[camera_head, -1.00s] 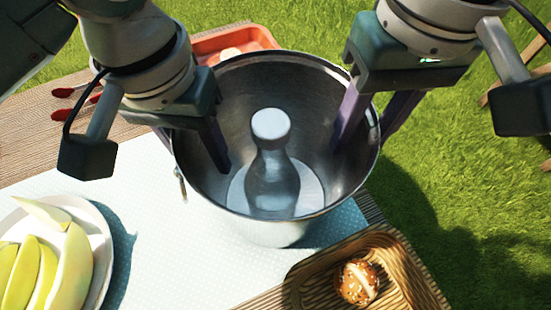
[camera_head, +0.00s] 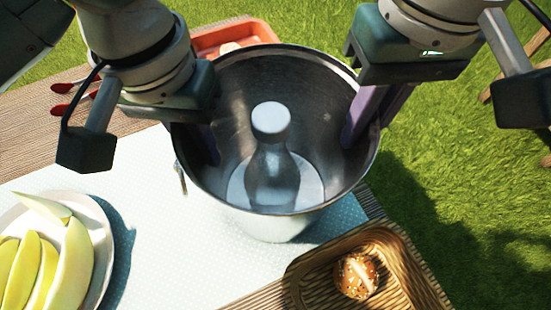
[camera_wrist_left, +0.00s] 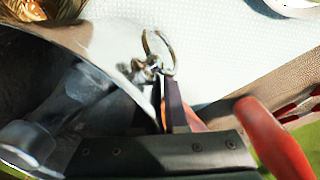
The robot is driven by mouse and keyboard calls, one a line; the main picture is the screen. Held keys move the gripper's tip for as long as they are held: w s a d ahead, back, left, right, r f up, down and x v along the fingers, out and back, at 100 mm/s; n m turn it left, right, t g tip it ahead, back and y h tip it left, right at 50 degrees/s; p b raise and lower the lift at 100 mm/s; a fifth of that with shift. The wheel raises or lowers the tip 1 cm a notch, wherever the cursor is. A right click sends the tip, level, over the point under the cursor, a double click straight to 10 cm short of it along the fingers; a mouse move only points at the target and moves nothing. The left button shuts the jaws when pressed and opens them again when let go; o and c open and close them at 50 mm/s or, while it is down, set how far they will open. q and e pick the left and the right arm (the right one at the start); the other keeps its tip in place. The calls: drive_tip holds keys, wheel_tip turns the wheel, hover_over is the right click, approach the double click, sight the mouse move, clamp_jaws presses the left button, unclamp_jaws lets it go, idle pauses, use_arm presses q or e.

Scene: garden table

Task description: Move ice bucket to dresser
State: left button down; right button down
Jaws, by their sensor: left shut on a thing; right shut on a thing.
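The ice bucket (camera_head: 272,228) is a shiny metal pail, upright on or just over the pale cloth. A bottle with a white cap (camera_head: 270,165) stands inside it. My left gripper (camera_head: 209,148) is shut on the bucket's left wall, one finger inside. My right gripper (camera_head: 364,122) is shut on the right wall of the rim. In the left wrist view my left gripper (camera_wrist_left: 168,95) pinches the rim close to a ring handle (camera_wrist_left: 156,52). No dresser is in view. I cannot tell whether the bucket's base touches the table.
A plate (camera_head: 103,235) of yellow melon slices is at the left. A wooden tray (camera_head: 405,270) with a bread roll (camera_head: 356,276) lies close in front of the bucket. An orange tray (camera_head: 262,30) and red-handled cutlery (camera_head: 62,88) are behind. Grass (camera_head: 470,190) lies beyond the table's right edge.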

use_arm(q)
drive_tip(key=shift+d+r, duration=0.1)
drive_tip(key=shift+d, duration=0.05)
use_arm(e)
drive_tip(key=shift+a+r, duration=0.15)
drive_tip(key=shift+a, duration=0.05)
idle(0.6)
